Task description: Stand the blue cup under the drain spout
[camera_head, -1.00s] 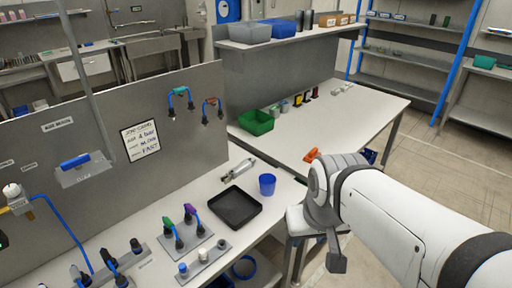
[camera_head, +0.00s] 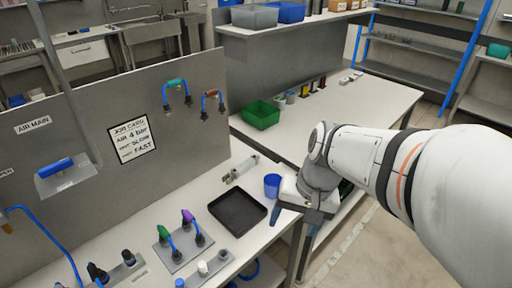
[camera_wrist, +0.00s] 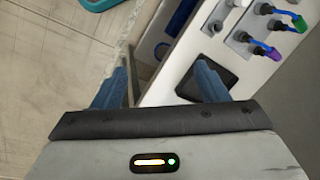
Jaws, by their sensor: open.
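The blue cup (camera_head: 272,185) stands upright on the white bench near its front edge, right of the black tray (camera_head: 238,211). My gripper (camera_head: 285,218) is just right of and in front of the cup in the head view, and its body comes very close to the cup's right side. Contact cannot be told. In the wrist view my gripper (camera_wrist: 158,75) has its two blue fingers wide apart with nothing between them. The cup is not visible there. A silvery cylinder (camera_head: 241,168) lies behind the tray; I cannot tell whether it bears the drain spout.
A plate with green and purple hose fittings (camera_head: 180,245) stands left of the tray. A green bin (camera_head: 261,115) sits on the far bench. An upright panel with a job card (camera_head: 134,139) backs the bench. Floor lies beyond the bench's front edge.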

